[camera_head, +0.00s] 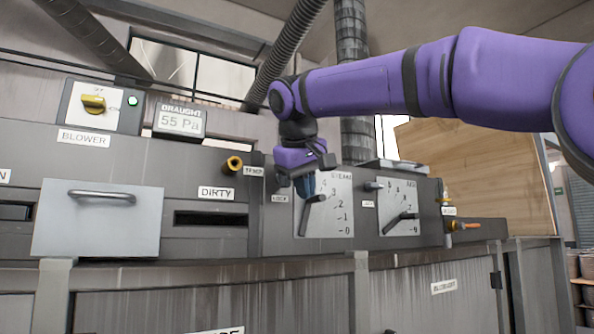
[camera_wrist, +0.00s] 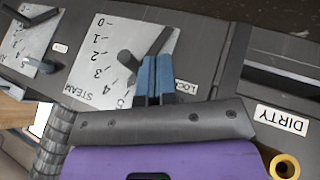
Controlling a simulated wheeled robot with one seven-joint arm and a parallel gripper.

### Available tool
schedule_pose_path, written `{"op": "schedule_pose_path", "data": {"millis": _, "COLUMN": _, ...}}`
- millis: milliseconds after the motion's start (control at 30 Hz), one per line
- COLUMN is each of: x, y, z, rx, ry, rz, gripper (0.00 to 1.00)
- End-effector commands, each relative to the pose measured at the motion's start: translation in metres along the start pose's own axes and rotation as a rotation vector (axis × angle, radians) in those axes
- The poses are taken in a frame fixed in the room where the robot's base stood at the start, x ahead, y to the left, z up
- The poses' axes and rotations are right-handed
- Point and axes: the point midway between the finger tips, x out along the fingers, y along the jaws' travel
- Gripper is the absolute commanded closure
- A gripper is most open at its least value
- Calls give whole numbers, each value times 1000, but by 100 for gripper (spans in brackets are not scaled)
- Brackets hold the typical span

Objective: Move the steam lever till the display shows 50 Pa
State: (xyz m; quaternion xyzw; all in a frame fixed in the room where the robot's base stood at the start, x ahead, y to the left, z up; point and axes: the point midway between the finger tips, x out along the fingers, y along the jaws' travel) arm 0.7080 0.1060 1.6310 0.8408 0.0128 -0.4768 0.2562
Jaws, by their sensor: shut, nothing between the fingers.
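The draught display (camera_head: 180,122) at the left of the head view reads 55 Pa. The steam lever (camera_head: 312,202) is a dark bar on a white scale plate (camera_head: 342,212) marked STEAM, right of centre. In the wrist view the steam lever (camera_wrist: 128,59) shows in front of my fingers, on its plate (camera_wrist: 98,38). My gripper (camera_head: 305,188) has blue fingers that are shut and empty. It is at the upper left of the steam plate, close to the lever. In the wrist view the fingertips (camera_wrist: 157,60) overlap the lever's edge; I cannot tell whether they touch.
A second scale plate with a similar lever (camera_head: 402,219) is to the right. To the left are a DIRTY slot (camera_head: 211,219), a yellow-brown knob (camera_head: 233,164), a drawer front (camera_head: 97,225) and the blower switch (camera_head: 94,103). The cabinet front is below.

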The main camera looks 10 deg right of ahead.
Motion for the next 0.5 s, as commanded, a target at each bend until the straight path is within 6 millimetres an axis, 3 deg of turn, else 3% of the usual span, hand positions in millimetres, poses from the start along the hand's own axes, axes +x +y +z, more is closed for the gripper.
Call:
{"op": "schedule_pose_path", "data": {"millis": 200, "x": 10, "y": 18, "z": 1, "rx": 1, "ry": 1, "rz": 0, "gripper": 100}}
{"op": "schedule_pose_path", "data": {"millis": 500, "x": 12, "y": 21, "z": 1, "rx": 0, "ry": 1, "rz": -1, "gripper": 100}}
